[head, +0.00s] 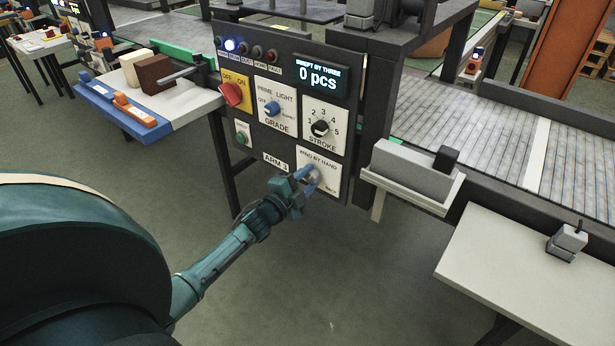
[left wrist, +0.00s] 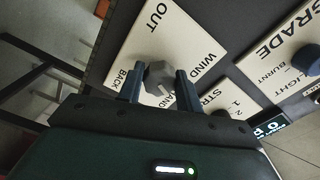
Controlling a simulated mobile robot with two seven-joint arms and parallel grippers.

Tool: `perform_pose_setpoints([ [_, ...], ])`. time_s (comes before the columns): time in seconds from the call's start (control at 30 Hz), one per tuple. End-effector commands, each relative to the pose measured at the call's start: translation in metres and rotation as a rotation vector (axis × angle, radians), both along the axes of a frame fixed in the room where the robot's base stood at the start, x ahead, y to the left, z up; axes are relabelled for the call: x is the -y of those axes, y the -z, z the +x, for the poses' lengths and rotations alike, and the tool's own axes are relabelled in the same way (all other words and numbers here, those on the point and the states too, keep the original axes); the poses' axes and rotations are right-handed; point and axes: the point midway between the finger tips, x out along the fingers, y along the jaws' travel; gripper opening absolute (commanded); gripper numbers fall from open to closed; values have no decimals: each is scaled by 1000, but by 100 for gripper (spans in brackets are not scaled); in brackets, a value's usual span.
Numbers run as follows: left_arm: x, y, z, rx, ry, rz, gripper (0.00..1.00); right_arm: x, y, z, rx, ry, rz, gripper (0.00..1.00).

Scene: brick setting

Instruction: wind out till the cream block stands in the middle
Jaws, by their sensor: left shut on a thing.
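The cream block (head: 133,67) stands on the white and blue side table (head: 193,108) at the upper left of the head view. A brown block (head: 155,74) is close beside it, on its right. A grey bar (head: 184,75) reaches from the panel side toward the brown block. My left gripper (head: 307,181) is at the lower right of the control panel. In the left wrist view its two fingers are shut on the grey hand-wind knob (left wrist: 159,77), on a plate marked OUT, BACK and WIND BY HAND. My right gripper is out of view.
The panel (head: 296,130) carries a red switch (head: 232,94), a blue grade knob (head: 271,108), a black stroke knob (head: 320,128) and a display (head: 319,76) reading 0 pcs. Blue and orange pieces lie along the table's front edge. A cream table (head: 500,262) stands at right.

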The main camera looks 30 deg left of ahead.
Motion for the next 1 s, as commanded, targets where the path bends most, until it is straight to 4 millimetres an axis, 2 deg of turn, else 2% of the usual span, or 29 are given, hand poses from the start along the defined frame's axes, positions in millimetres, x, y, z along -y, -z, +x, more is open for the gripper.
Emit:
perform_pose_setpoints([
  [0.3,0,0,0,-10,0,-114,12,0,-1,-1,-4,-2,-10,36],
  [0.83,0,1,0,-11,0,-134,12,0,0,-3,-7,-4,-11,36],
  [0.87,0,1,0,-11,0,-133,38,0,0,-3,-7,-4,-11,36],
  [1.0,0,1,0,-11,0,-133,49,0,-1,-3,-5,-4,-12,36],
])
